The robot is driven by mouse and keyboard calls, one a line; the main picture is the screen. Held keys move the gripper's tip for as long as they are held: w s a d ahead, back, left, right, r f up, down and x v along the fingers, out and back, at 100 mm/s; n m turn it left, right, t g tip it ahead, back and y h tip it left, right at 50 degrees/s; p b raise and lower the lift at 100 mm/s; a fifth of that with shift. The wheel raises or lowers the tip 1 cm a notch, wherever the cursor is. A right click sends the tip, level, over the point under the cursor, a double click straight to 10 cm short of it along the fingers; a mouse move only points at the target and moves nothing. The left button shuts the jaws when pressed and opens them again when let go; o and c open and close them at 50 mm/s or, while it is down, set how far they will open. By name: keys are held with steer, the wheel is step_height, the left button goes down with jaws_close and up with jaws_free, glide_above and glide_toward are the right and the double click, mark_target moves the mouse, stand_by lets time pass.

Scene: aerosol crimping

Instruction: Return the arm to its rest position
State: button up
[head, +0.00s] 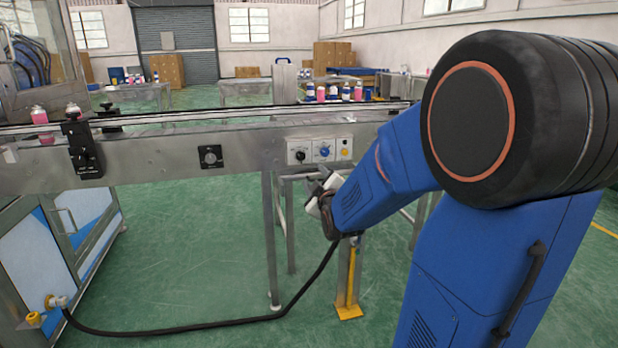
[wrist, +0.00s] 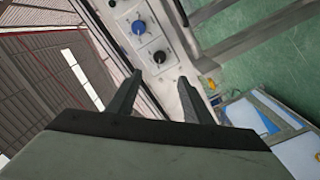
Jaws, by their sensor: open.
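My arm reaches from the right side of the head view toward the front of the conveyor. My gripper (head: 322,205) shows small at its end, below the control box and partly hidden by my arm. In the wrist view my gripper (wrist: 158,88) has its two dark fingers spread apart with nothing between them. Beyond the fingertips is the light panel with a blue knob (wrist: 138,27) and a black knob (wrist: 159,57). The fingers look apart from the panel, but the exact gap cannot be told.
The steel conveyor (head: 235,172) runs across the head view. Several pink and white cans (head: 321,93) stand at its back right. A control box (head: 320,151) is on its front. A black hose (head: 200,327) lies on the green floor. A blue-and-white cabinet (head: 50,250) stands left.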

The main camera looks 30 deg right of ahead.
steer(key=s+a+f+m+g+y, duration=0.4)
steer(key=s+a+g, duration=0.3)
steer(key=s+a, duration=0.55)
steer(key=s+a+f+m+g, duration=0.1)
steer(key=s+a+f+g, duration=0.1)
steer(key=s, duration=0.9)
steer(key=s+a+f+m+g+y, duration=0.1)
steer(key=s+a+f+m+g, duration=0.1)
steer(key=s, duration=1)
steer(key=shift+a+f+g, duration=0.4)
steer(key=shift+f+g, duration=0.2)
steer(key=shift+g, duration=0.2)
